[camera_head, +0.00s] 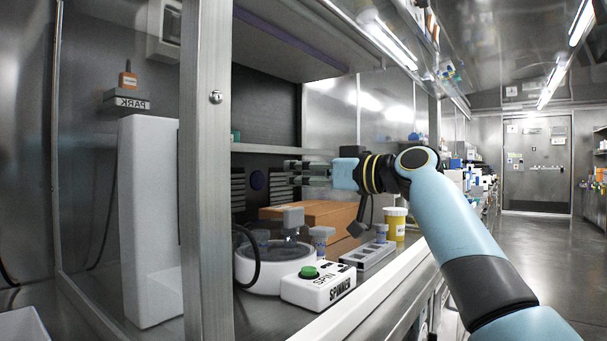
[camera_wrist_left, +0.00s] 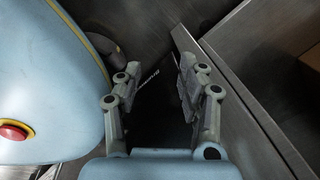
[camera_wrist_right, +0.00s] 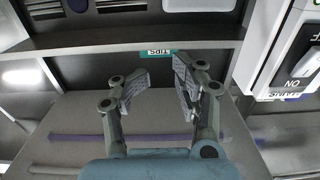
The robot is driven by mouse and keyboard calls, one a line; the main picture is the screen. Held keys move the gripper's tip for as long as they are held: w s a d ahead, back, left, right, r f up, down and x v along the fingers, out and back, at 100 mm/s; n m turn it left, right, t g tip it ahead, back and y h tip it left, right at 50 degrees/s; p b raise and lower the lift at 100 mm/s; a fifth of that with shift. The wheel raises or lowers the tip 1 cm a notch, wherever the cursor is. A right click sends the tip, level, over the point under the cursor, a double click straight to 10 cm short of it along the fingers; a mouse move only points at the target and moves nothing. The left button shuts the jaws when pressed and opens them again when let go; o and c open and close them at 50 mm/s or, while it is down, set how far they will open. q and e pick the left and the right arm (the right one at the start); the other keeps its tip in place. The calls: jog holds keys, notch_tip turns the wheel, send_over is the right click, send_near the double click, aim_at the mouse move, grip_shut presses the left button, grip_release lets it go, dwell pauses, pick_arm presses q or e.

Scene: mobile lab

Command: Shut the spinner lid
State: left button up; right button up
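The spinner (camera_head: 258,279) is a white round bowl on the bench with a control box (camera_head: 318,284) in front, marked SPINNER, with a green button (camera_head: 308,271). A grey block-like piece (camera_head: 292,216) stands above the bowl, perhaps part of the lid. The lid's outline and angle are hard to make out. My right gripper (camera_head: 304,172) is above the spinner, pointing left, apart from it. In the right wrist view its fingers (camera_wrist_right: 160,82) are apart with nothing between them. My left gripper (camera_wrist_left: 158,75) shows only in its wrist view, open and empty; no spinner shows there.
A metal cabinet post (camera_head: 207,170) stands left of the spinner. An orange-brown box (camera_head: 312,216) lies behind it. A grey rack (camera_head: 368,257) and a yellow container (camera_head: 395,224) stand to its right. A shelf edge (camera_wrist_right: 130,41) and a white switch box (camera_wrist_right: 285,60) show in the right wrist view.

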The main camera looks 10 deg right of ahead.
jog(key=o, duration=0.4)
jog(key=shift+o, duration=0.2)
jog(key=shift+s+d, duration=0.1)
jog(key=shift+d, duration=0.05)
jog(key=v, duration=1.1)
jog(key=shift+s+d, duration=0.15)
jog(key=shift+s, duration=0.1)
